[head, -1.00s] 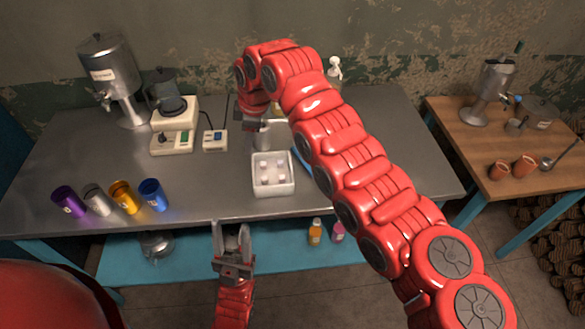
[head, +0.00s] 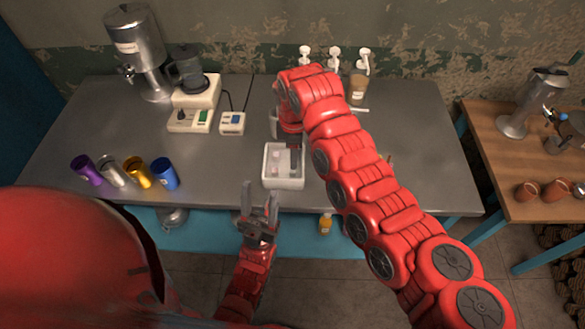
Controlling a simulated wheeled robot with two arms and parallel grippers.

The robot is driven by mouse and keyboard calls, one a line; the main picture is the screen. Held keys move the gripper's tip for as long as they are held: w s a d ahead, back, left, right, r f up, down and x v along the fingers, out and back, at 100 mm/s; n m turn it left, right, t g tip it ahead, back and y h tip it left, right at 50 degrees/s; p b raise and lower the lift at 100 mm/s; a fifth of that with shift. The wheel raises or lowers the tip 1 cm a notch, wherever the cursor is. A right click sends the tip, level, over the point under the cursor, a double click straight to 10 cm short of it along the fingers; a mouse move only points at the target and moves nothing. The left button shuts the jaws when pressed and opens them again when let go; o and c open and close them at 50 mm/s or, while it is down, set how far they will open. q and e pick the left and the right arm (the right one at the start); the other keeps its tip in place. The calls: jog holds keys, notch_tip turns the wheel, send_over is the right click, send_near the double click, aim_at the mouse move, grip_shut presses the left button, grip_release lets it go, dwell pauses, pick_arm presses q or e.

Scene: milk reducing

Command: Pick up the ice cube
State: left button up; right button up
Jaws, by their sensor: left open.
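A white square tray (head: 283,184) sits on the metal table near its front edge. Small pale ice cubes (head: 274,168) show in its left half; the rest of its inside is hidden by my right gripper. My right gripper (head: 294,163) points down over the right part of the tray, with its tips at or inside it. Its jaws are too small and dark to tell their state or whether they touch a cube. My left gripper (head: 258,203) is open and empty, just in front of the table's front edge, below the tray in the picture.
Pump bottles (head: 360,80) stand at the back. A wooden table (head: 500,165) is at right.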

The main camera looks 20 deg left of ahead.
aim_at(293, 173)
jog(key=shift+s+f, duration=0.15)
jog(key=shift+f, duration=0.25)
jog(key=f+p, duration=0.1)
jog(key=f, duration=0.2)
jog(key=f+p, duration=0.1)
jog(key=shift+w+a+f+p, duration=0.2)
jog(key=shift+w+f+p, duration=0.05)
jog(key=shift+p, duration=0.1)
jog(key=shift+f, duration=0.6)
grip_shut()
